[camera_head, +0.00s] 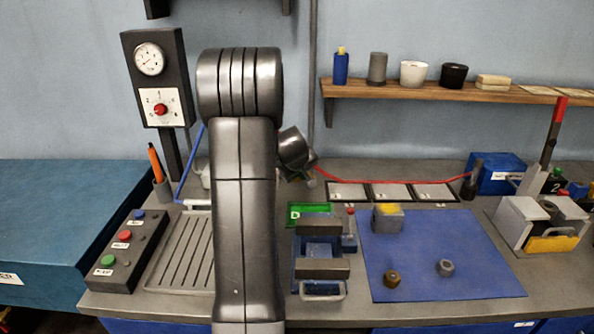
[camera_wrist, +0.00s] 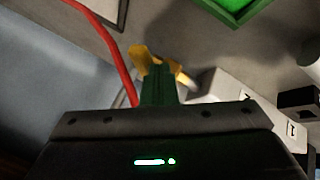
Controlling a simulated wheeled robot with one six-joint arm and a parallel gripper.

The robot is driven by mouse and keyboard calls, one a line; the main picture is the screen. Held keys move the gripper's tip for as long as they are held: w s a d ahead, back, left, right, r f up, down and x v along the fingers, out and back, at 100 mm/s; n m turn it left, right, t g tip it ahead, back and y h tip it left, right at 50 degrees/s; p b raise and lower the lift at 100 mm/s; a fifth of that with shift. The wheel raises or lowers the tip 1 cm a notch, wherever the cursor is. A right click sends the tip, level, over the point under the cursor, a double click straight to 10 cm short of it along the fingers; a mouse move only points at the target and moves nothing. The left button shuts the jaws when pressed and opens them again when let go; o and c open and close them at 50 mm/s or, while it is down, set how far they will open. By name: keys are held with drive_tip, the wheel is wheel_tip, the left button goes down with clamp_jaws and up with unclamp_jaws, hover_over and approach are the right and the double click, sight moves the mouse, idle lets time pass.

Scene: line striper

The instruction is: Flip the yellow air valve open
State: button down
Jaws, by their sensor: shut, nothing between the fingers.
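The yellow air valve (camera_wrist: 140,56) shows in the wrist view just beyond my fingertips, with its end sticking up to the left. More yellow shows to the right of the fingers, near a pale curved part. My gripper (camera_wrist: 158,70) is shut with nothing between its green fingers. The fingertips overlap the valve in the picture; I cannot tell whether they touch it. In the head view my arm hides the valve and the gripper.
A red hose (camera_wrist: 108,45) runs along the left of the wrist view; it also crosses the back of the bench in the head view (camera_head: 400,182). A green tray (camera_head: 308,213) and a blue mat (camera_head: 430,265) lie to the right of my arm. A button box (camera_head: 125,250) stands left.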

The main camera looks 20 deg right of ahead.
drive_tip(key=shift+w+d+p, duration=0.1)
drive_tip(key=shift+d+p, duration=0.7)
drive_tip(key=shift+d, duration=0.35)
drive_tip(key=shift+w+d+p, duration=0.15)
drive_tip(key=shift+w+d, duration=0.1)
drive_tip(key=shift+d, duration=0.35)
drive_tip(key=shift+w+d+p, duration=0.15)
drive_tip(key=shift+w+d, duration=0.05)
drive_tip(key=shift+d, duration=0.4)
drive_tip(key=shift+w+d, duration=0.85)
drive_tip(key=shift+d, duration=0.15)
drive_tip(key=shift+w+d+r, duration=0.1)
drive_tip(key=shift+w+r, duration=0.1)
